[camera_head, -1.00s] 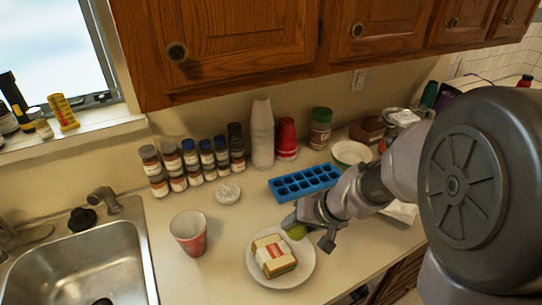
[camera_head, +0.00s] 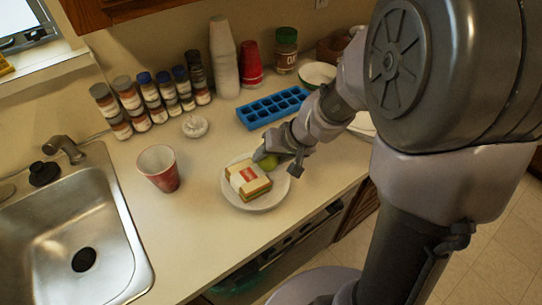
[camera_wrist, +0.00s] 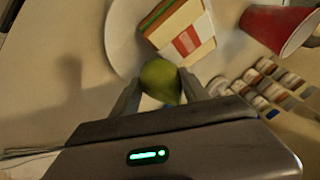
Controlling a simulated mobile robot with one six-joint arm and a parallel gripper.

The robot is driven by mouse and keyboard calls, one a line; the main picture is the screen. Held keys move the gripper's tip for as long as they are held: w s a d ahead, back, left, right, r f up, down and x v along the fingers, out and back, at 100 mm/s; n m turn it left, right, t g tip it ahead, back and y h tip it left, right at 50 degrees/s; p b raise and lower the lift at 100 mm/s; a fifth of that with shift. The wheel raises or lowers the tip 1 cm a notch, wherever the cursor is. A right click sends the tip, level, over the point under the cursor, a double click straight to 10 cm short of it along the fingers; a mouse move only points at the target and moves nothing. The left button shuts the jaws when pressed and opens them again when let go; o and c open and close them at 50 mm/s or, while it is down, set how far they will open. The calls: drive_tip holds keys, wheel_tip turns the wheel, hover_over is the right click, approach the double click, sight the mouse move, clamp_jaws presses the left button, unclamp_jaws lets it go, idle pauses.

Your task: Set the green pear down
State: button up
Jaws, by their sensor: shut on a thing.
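The green pear (camera_wrist: 161,81) is between the two fingers of my gripper (camera_wrist: 160,97) in the wrist view. My gripper is shut on it. In the head view the pear (camera_head: 268,162) shows at the tip of my gripper (camera_head: 267,158), at the upper right part of a white plate (camera_head: 262,205). I cannot tell whether the pear touches the plate.
A red cup (camera_head: 160,169) stands left of the plate. The sink (camera_head: 70,235) is further left. Counter between the cup and plate is clear.

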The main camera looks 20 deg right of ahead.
drive_tip(key=o, duration=1.5)
drive_tip(key=r+p, duration=0.3)
drive_tip(key=shift+s+d, duration=0.2)
drive_tip(key=shift+d, duration=0.05)
drive_tip(key=p+v, duration=0.4)
drive_tip(key=v, duration=0.6)
drive_tip(key=s+a+r, duration=0.6)
drive_tip(key=s+r, duration=0.1)
drive_tip(key=s+a+r+m+h, duration=0.1)
drive_tip(key=s+a+r+m, duration=0.15)
drive_tip(key=s, duration=0.55)
wheel_tip(320, 180, down, 7)
drive_tip(key=b, duration=0.7)
drive_tip(key=shift+w+d+t, duration=0.25)
drive_tip(key=shift+w+t, duration=0.05)
drive_tip(key=shift+t, duration=0.1)
